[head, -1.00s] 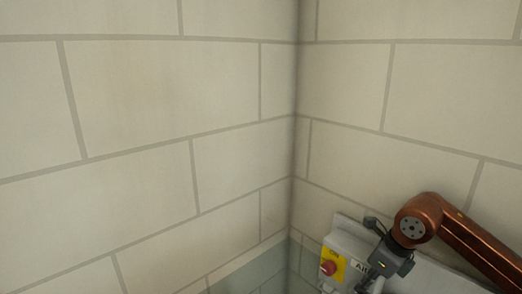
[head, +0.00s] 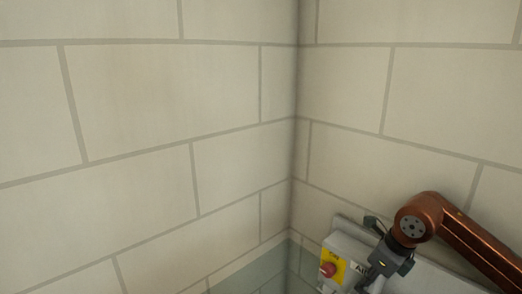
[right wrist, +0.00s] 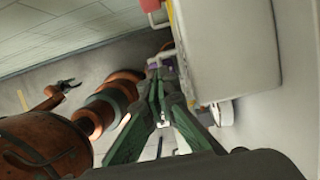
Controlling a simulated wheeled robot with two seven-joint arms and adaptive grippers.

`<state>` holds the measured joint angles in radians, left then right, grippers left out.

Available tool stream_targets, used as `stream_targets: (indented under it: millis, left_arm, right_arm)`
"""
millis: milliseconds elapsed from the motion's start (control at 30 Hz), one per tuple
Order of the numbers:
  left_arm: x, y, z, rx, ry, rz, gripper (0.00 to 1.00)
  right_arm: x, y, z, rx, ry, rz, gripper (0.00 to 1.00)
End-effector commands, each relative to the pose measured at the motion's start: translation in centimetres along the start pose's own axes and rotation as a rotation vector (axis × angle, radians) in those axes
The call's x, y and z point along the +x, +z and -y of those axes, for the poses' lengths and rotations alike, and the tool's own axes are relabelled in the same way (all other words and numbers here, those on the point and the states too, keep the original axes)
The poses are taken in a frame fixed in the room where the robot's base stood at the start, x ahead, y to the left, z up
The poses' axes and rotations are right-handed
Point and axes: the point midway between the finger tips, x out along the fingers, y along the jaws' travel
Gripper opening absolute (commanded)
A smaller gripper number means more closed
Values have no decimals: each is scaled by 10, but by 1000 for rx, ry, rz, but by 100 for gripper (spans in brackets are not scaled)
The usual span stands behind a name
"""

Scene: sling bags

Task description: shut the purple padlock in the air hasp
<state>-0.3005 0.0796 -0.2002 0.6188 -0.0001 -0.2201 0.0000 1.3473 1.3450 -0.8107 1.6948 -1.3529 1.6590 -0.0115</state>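The purple padlock (right wrist: 151,66) shows only as a small patch of purple at my right fingertips in the right wrist view. My right gripper (right wrist: 158,64) has its green-grey fingers drawn together at the tips, around that patch. The padlock's shackle and the hasp's holes are too small to make out. In the head view my right gripper (head: 366,281) is low at the right, in front of the grey box with the AIR label (head: 359,267); the padlock is hidden there. My left gripper (right wrist: 66,85) seems to show small at the left of the right wrist view.
The grey box (head: 338,247) bears a yellow panel with a red button (head: 328,269), close to the left of my right gripper. It stands close beside the fingers in the right wrist view (right wrist: 230,50). Block walls meet in a corner behind; the space left of the box looks clear.

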Motion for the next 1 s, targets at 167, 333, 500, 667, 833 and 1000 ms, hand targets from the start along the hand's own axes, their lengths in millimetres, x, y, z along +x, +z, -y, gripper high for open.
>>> stream_targets:
  millis: [167, 333, 500, 667, 833, 1000]
  left_arm:
    - [-13, -2, 0, 0, 0, -1, 40]
    - [-22, -3, 1, 0, 0, -2, 40]
    - [-31, -5, 1, 0, 0, -3, 40]
    - [-34, -5, 1, 0, 0, -3, 40]
    - [-33, -5, 1, 0, 0, -3, 40]
    - [-33, -11, 2, 1, -1, -10, 40]
  right_arm:
    - [-16, 5, 0, -1, 0, 0, 0]
    - [-28, 9, 0, -1, 0, 0, 0]
    - [-40, 13, 0, 0, 0, 1, 0]
    - [-45, 14, 0, 0, 0, 0, 0]
    - [-44, 14, 0, 0, 0, 0, 0]
    - [-44, 12, 0, 2, 0, 0, 0]
